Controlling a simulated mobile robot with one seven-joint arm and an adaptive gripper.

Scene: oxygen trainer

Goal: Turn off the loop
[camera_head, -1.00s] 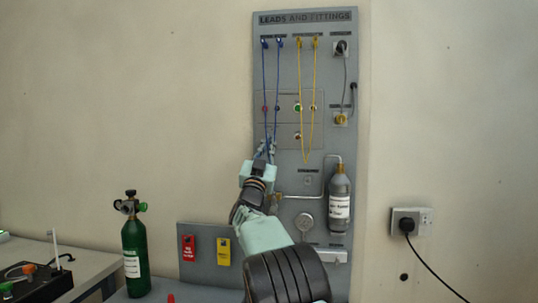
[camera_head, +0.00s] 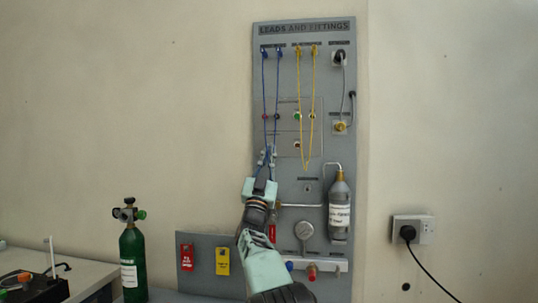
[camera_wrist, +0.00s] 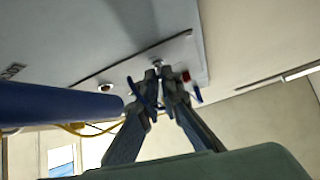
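The grey board headed "LEADS AND FITTINGS" (camera_head: 338,85) hangs on the wall. I see no readable "loop" label. A control panel (camera_head: 308,132) on it carries small round fittings, including a green one (camera_head: 297,116) and a lower one (camera_head: 297,145). My gripper (camera_head: 267,156) is low at the panel's left, among the hanging blue leads (camera_head: 264,85). In the wrist view my gripper's fingertips (camera_wrist: 160,76) are nearly together, with a small metal fitting (camera_wrist: 157,64) just beyond them and a red fitting (camera_wrist: 186,76) to the right. Contact is unclear; blue lead passes close by the fingers.
Yellow leads (camera_head: 314,90) hang right of the blue ones. A wall socket (camera_head: 413,230) is at right.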

